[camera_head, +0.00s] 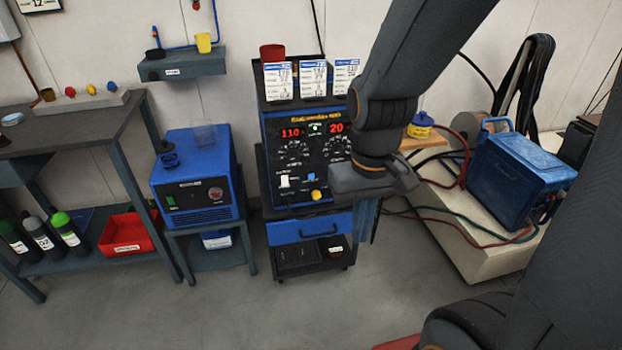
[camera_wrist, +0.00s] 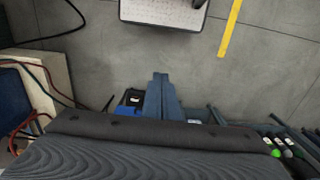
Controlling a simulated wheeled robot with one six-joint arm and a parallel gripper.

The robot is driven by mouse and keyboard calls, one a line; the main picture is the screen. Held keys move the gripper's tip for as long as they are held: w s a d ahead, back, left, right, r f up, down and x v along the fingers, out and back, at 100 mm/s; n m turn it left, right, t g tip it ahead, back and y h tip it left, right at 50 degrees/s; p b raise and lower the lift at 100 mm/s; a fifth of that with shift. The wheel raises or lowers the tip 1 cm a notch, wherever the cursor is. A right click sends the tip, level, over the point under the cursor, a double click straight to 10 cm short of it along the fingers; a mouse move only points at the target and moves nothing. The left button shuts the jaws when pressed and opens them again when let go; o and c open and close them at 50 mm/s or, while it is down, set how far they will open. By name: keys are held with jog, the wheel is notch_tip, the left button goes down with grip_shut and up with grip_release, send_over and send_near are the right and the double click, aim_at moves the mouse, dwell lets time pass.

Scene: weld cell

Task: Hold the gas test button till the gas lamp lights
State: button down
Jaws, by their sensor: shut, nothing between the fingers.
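The welding power source (camera_head: 290,150) stands at the centre of the head view, with red displays reading 110 and 20. Its lower panel has a white switch (camera_head: 284,181), a small blue control (camera_head: 311,177) and a yellow knob-like piece (camera_head: 317,195). I cannot read which is the gas test button. A small pale spot (camera_head: 315,128) sits between the displays; I cannot tell whether it is the gas lamp or lit. My gripper (camera_wrist: 160,79) is shut and empty in the wrist view.
A blue drawer (camera_head: 310,228) is below the panel. A blue unit (camera_head: 195,180) on a stand is left, a workbench (camera_head: 75,130) further left. A blue case (camera_head: 520,175) and cables lie on a pale block at right. The floor (camera_head: 230,315) in front is clear.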

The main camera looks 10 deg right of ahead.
aim_at(311, 176)
jog(key=w+d+f+n+t, duration=0.1)
jog(key=w+f+n, duration=0.25)
jog(key=w, duration=0.25)
jog(key=w+d+f+n+t+b, duration=0.1)
jog(key=w+d+f+n+t, duration=0.1)
jog(key=w+n, duration=0.3)
jog(key=w+d+f+n+t, duration=0.1)
jog(key=w+f+n, duration=0.2)
jog(key=w, duration=0.4)
jog(key=w+a+f+n+t+y, duration=0.1)
jog(key=w+f+n+t+y, duration=0.1)
jog(key=w+f+n, duration=0.3)
jog(key=w+a+f+n+t+y+b, duration=0.1)
jog(key=w+a+f+n+t, duration=0.1)
jog(key=w+f+n, duration=0.3)
jog(key=w+n+t, duration=0.1)
jog(key=n, duration=0.2)
jog(key=shift+w+f+y, duration=0.4)
jog(key=shift+w+n, duration=0.1)
jog(key=shift+n, duration=0.15)
jog(key=shift+w+b, duration=0.9)
jog(key=shift+w, duration=3.4)
jog(key=shift+w, duration=0.1)
jog(key=shift+w, duration=0.35)
